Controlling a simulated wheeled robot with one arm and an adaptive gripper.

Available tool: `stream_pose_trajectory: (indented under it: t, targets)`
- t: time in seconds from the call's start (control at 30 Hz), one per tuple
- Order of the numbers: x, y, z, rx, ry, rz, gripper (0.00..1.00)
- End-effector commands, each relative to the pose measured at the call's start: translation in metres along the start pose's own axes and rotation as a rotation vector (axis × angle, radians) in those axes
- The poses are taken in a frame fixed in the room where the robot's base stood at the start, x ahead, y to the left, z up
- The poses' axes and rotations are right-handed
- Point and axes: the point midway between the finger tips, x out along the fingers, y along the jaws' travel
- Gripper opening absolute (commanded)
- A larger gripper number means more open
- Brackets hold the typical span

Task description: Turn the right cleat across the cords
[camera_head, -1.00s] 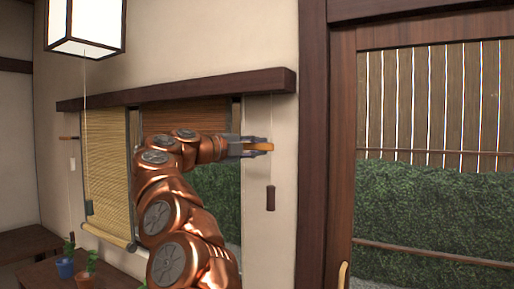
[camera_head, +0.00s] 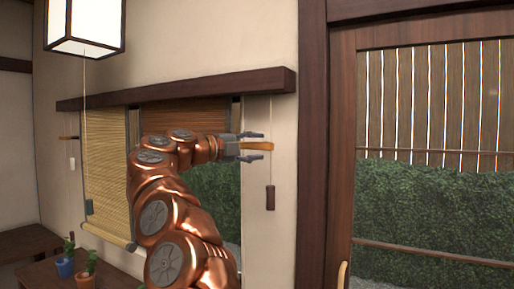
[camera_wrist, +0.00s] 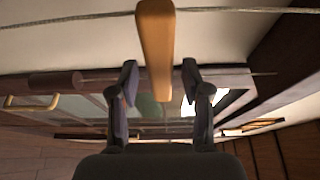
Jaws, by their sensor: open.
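The right cleat (camera_head: 258,146) is an orange-brown wooden bar on the pale wall, right of the window. It lies level in the head view. It also shows in the wrist view (camera_wrist: 155,48), running from the top edge down toward the fingertips, with a pale cord (camera_wrist: 60,16) passing behind it crosswise. My gripper (camera_head: 263,145) is open, one finger above and one below the cleat, with gaps on both sides. In the wrist view my open fingertips (camera_wrist: 160,76) stand either side of the cleat's near end. The cleat's mount is hidden.
A dark brown cord weight (camera_head: 270,198) hangs below the cleat. A dark wooden rail (camera_head: 180,90) runs above the blinds. A left cleat (camera_head: 68,137) is on the far wall section. Potted plants (camera_head: 65,268) stand low at left. A dark post (camera_head: 312,150) is to the right.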

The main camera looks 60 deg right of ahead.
Motion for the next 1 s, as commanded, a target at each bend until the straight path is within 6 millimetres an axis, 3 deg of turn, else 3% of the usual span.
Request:
stream_pose_trajectory:
  t: [0.5,0.7,1.0]
  targets:
    - [-0.091,0.0,0.001,0.0,-0.004,-0.002,0.48]
    - [-0.108,0.0,0.0,0.0,0.0,-0.001,0.48]
    - [-0.111,0.0,-0.001,0.001,0.001,0.0,0.48]
